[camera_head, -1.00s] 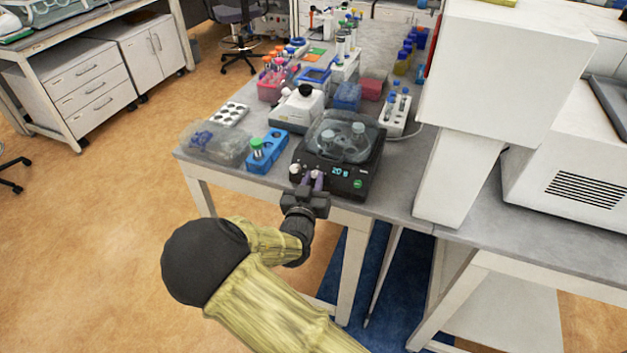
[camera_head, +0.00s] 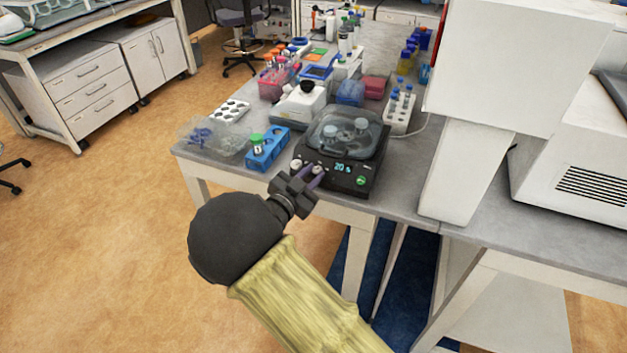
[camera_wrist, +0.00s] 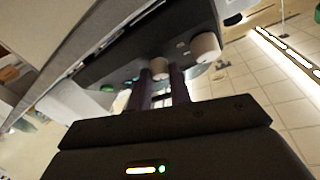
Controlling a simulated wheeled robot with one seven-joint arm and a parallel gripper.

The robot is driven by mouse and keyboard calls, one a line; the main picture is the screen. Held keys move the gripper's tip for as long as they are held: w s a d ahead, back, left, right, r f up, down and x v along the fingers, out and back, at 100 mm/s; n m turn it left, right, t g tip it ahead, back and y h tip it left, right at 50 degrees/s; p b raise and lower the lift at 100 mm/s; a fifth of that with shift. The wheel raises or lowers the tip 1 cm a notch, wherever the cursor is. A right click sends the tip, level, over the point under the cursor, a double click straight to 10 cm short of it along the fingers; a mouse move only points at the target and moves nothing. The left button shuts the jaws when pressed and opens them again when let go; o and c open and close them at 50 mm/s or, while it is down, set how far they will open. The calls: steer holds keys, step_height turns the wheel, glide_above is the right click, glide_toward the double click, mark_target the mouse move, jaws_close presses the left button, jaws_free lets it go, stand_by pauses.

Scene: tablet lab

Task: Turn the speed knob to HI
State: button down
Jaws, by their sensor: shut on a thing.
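A black bench device (camera_head: 334,185) with a clear lid stands at the table's front edge. Its front panel has a lit display (camera_head: 342,168), a green button (camera_head: 361,181) and two pale knobs. The left knob (camera_head: 296,164) is free; it also shows in the wrist view (camera_wrist: 205,47). My gripper (camera_head: 317,171) reaches up from the front left, its purple fingers shut on the right knob (camera_wrist: 160,68). In the wrist view the fingers (camera_wrist: 161,76) stand on either side of this knob. I cannot read knob labels or a pointer mark, so its setting is unclear.
A blue rack (camera_head: 267,152) with a green-capped tube stands just left of the device. A clear bag (camera_head: 212,136) lies farther left. A white instrument (camera_head: 299,106) and a tube rack (camera_head: 400,108) stand behind. Open floor lies in front of the table.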

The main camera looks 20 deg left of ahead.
steer(key=m, duration=0.1)
steer(key=m+g+h, duration=0.1)
steer(key=m, duration=0.1)
steer(key=m+g+h+b, duration=0.1)
steer(key=m, duration=0.1)
steer(key=shift+w+a, duration=0.1)
steer(key=shift+a, duration=0.15)
steer(key=shift+a+r+m+g+h, duration=0.15)
steer(key=shift+m+g+h, duration=0.4)
steer(key=shift+m, duration=0.55)
steer(key=shift+r+m+g+h, duration=0.1)
steer(key=shift+m+g+h, duration=0.4)
steer(key=shift+m, duration=0.6)
steer(key=shift+g, duration=0.25)
steer(key=c, duration=1.3)
jaws_free()
steer(key=shift+a, duration=0.1)
steer(key=b+v, duration=0.1)
steer(key=v, duration=1.6)
